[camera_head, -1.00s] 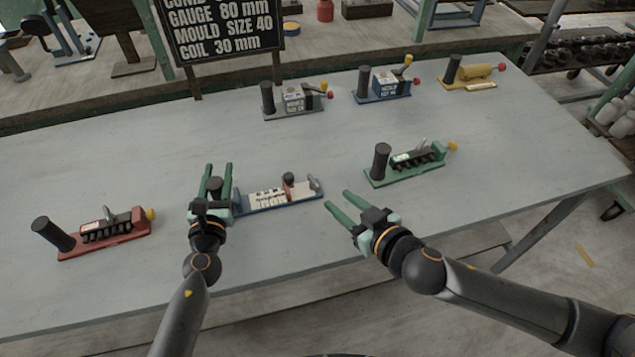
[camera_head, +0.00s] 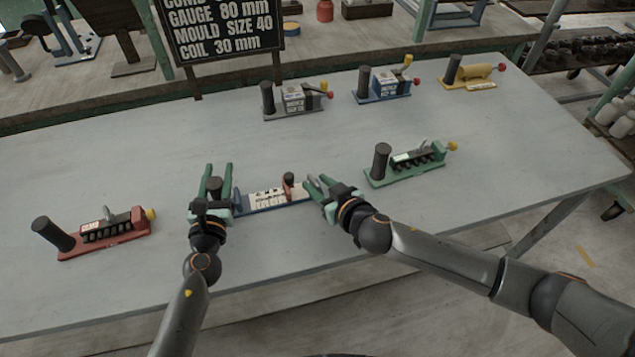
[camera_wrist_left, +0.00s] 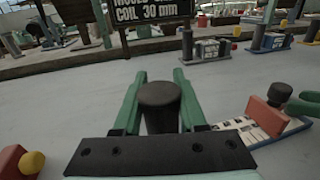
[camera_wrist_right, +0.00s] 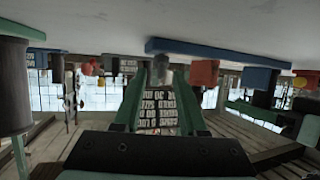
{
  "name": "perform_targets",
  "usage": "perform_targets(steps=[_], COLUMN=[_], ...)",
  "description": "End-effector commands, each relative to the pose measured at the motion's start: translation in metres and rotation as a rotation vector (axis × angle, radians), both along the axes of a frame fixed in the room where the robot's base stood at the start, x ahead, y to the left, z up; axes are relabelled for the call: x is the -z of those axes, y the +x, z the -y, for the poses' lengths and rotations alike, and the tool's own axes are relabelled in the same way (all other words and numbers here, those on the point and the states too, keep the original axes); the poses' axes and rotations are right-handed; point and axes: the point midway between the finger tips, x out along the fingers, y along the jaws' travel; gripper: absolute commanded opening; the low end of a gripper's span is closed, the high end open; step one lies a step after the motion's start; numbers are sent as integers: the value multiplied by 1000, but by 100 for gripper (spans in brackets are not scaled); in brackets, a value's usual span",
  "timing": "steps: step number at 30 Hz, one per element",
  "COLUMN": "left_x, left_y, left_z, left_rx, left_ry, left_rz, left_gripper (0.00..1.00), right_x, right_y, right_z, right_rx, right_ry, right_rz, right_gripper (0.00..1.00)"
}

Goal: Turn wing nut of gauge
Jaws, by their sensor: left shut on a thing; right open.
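The gauge (camera_head: 265,202) lies mid-table, with a blue base, a white scale and a red slider (camera_head: 288,190) topped by a dark knob. Its dark post handle (camera_head: 215,186) stands at the left end. My left gripper (camera_head: 217,172) is shut on this handle (camera_wrist_left: 160,96), one finger on each side. My right gripper (camera_head: 314,182) is open at the gauge's right end. The small grey wing nut (camera_wrist_right: 160,72) appears between its fingers in the right wrist view, mostly hidden; contact cannot be told. The red slider also shows in the left wrist view (camera_wrist_left: 265,115).
A red device (camera_head: 105,240) stands left and a green one (camera_head: 415,163) right. Grey (camera_head: 295,103), blue (camera_head: 383,88) and yellow (camera_head: 470,74) devices line the back. A black text board (camera_head: 220,30) stands behind. The table front is clear.

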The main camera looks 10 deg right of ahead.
Motion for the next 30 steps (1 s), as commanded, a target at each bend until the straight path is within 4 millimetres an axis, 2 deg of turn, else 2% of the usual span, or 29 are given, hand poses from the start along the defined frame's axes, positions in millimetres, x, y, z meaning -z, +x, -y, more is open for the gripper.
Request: perform_targets(steps=[11,22,30], left_x=[0,0,0], left_y=[0,0,0], left_z=[0,0,0], left_rx=[0,0,0], left_ry=[0,0,0], left_rz=[0,0,0], left_gripper=[0,0,0], right_x=[1,1,1], right_y=[4,4,4], right_z=[-2,-2,-2], right_rx=[-1,0,0], right_ry=[1,0,-1], right_rz=[1,1,0], right_gripper=[41,1,0])
